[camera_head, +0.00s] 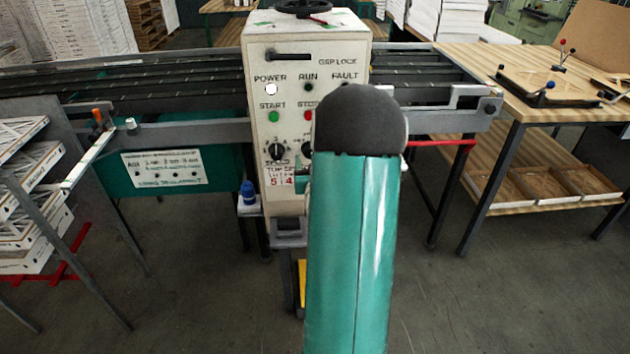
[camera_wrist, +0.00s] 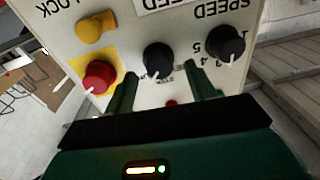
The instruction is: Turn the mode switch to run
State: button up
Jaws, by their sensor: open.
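The cream control panel (camera_head: 262,110) stands ahead, with POWER, RUN and FAULT lamps above START and STOP buttons. In the wrist view the panel appears upside down. A black knob (camera_wrist: 157,59), likely the mode switch, sits in the middle with a pale pointer mark; its labels are too unclear to read. My gripper (camera_wrist: 160,88) is open, its two green fingers pointing at the panel on either side of that knob. Whether they touch it I cannot tell. In the head view my arm hides most of the gripper and part of the panel.
A black speed knob (camera_wrist: 226,43) is right of the fingers in the wrist view. A red button (camera_wrist: 98,77) on yellow and a yellow knob (camera_wrist: 90,31) are left. A roller conveyor (camera_head: 190,75) runs behind. A wooden table (camera_head: 480,70) stands right; frame racks (camera_head: 30,190) stand left.

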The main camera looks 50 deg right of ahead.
jog(key=v, duration=1)
jog(key=shift+s+a, duration=0.2)
jog(key=shift+a, duration=0.15)
jog(key=shift+w, duration=0.1)
